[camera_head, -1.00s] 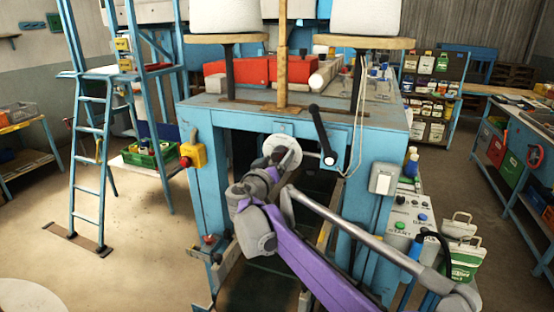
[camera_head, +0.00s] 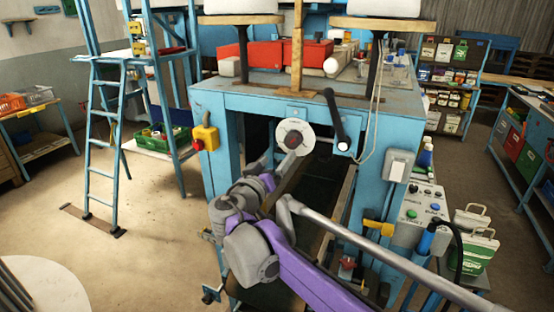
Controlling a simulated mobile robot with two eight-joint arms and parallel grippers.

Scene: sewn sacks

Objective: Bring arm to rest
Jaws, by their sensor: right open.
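My right arm enters from the bottom right, with a purple link and a grey jointed wrist. It reaches toward the dark opening of the blue machine (camera_head: 290,103). My right gripper (camera_head: 284,168) is at the far end of this arm, near a pale round disc (camera_head: 294,136) on the machine's front. It is open, and I see nothing held in it. The fingers are small and hard to make out against the dark opening. I cannot tell whether they touch the machine. My left arm and gripper are not in view.
A black lever (camera_head: 336,118) and a grey switch box (camera_head: 398,166) stick out from the machine's front. A yellow box (camera_head: 205,138) is on its left post.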

